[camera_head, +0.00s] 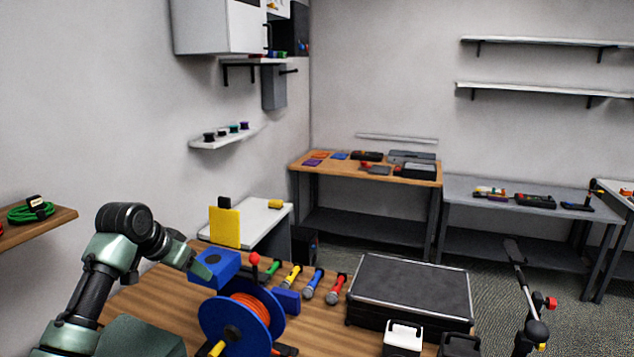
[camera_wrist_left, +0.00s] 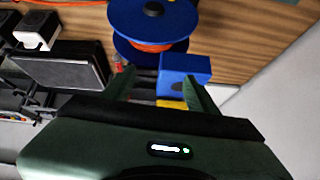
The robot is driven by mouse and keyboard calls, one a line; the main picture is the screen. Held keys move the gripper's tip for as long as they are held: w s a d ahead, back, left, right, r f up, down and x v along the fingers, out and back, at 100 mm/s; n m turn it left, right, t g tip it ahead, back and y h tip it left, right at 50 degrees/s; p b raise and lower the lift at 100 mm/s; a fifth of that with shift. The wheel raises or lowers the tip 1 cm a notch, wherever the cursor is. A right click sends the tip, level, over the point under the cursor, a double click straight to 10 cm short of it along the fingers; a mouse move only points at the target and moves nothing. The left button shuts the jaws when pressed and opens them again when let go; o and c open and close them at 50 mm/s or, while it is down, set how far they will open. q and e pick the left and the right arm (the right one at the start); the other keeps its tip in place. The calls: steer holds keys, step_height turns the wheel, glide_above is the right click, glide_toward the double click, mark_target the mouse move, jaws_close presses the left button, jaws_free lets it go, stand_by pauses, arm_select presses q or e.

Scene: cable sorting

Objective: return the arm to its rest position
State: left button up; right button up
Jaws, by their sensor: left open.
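My left arm (camera_head: 95,285) comes in from the left in the head view, bent at a dark joint, its wrist reaching over the wooden table (camera_head: 140,300). In the left wrist view my left gripper (camera_wrist_left: 160,92) is open. A blue box (camera_wrist_left: 186,68) shows beyond and partly between its fingers; I cannot tell how far off it is. The same blue box (camera_head: 215,268) shows near the wrist in the head view. The fingertips are hard to make out there. My right gripper is in neither view.
A blue reel with orange cable (camera_head: 243,318) stands close to the wrist. Several microphones (camera_head: 312,283) and a black case (camera_head: 411,292) lie farther right on the table. A wall shelf with green cable (camera_head: 32,211) is at the far left. A yellow panel (camera_head: 225,228) stands behind.

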arm_select(q)
steer(key=s+d+f+g, duration=0.1)
steer(key=s+d+f, duration=0.3)
steer(key=s+f, duration=0.6)
steer(key=s+d+f+g, duration=0.1)
steer(key=s+d+f, duration=0.3)
steer(key=s+f, duration=0.55)
steer(key=s+f+n+g+y, duration=0.1)
steer(key=s+f, duration=0.2)
steer(key=s, duration=1)
steer(key=s+f+n+y, duration=0.1)
steer(key=s+f+n, duration=0.1)
steer(key=s, duration=1.1)
step_height(320, 180, down, 33)
steer(key=s+g+b, duration=0.2)
steer(key=b, duration=0.4)
steer(key=s+a+f+b, duration=0.2)
steer(key=s+f+b, duration=0.2)
steer(key=s+f, duration=1.2)
step_height(320, 180, down, 4)
steer(key=shift+a+f+m+g, duration=0.1)
steer(key=shift+a+m+g, duration=0.2)
steer(key=shift+m+g, duration=0.1)
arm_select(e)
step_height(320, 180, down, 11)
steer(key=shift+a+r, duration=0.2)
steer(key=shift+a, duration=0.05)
